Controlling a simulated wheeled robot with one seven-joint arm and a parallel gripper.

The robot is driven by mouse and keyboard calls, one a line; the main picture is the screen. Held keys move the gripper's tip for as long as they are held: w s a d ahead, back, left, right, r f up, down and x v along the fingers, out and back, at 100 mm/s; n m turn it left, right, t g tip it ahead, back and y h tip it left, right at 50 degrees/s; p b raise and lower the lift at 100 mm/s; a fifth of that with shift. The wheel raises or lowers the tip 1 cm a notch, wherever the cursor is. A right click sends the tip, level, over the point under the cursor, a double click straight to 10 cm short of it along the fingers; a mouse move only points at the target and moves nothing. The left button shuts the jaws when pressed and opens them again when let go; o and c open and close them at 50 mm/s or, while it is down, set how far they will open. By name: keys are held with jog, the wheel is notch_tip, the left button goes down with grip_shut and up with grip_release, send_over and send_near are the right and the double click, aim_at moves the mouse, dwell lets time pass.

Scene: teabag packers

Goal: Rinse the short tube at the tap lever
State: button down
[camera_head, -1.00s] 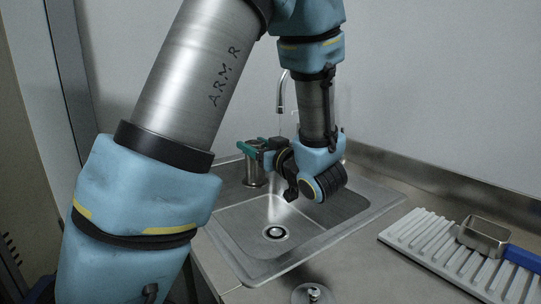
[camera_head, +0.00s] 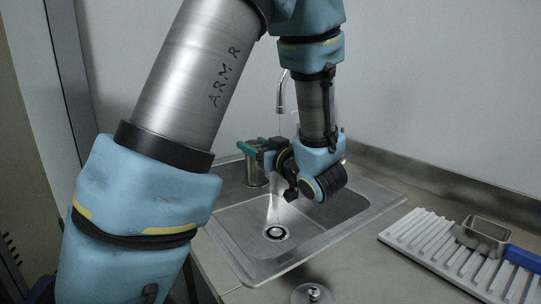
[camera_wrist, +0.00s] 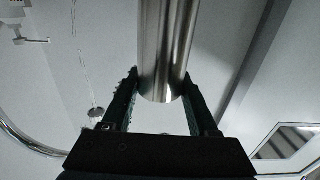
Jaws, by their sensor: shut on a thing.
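The short tube (camera_head: 256,170) is a shiny metal cylinder, held roughly upright above the left back part of the sink. My gripper (camera_head: 249,148) has green fingers and is shut on it. In the wrist view the tube (camera_wrist: 166,45) sits between both fingers, its near end facing the camera. The tap (camera_head: 281,93) is a curved chrome spout behind my arm, just right of the tube. A thin water stream (camera_head: 279,122) falls from it. The wrist view shows the spout (camera_wrist: 30,145) at left, with drops beside the tube. I cannot make out the tap lever.
The steel sink (camera_head: 325,230) lies below my gripper, its drain (camera_head: 276,233) in the basin. At right a ribbed white drainboard (camera_head: 425,245) holds a square metal scoop (camera_head: 483,236) with a blue handle. A small round metal fitting (camera_head: 313,293) is at the front. The wall stands close behind.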

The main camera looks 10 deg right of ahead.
jog(key=s+a+r+p, duration=0.3)
jog(key=r, duration=0.1)
jog(key=shift+s+a, duration=0.25)
jog(key=shift+a, duration=0.05)
dwell(0.7)
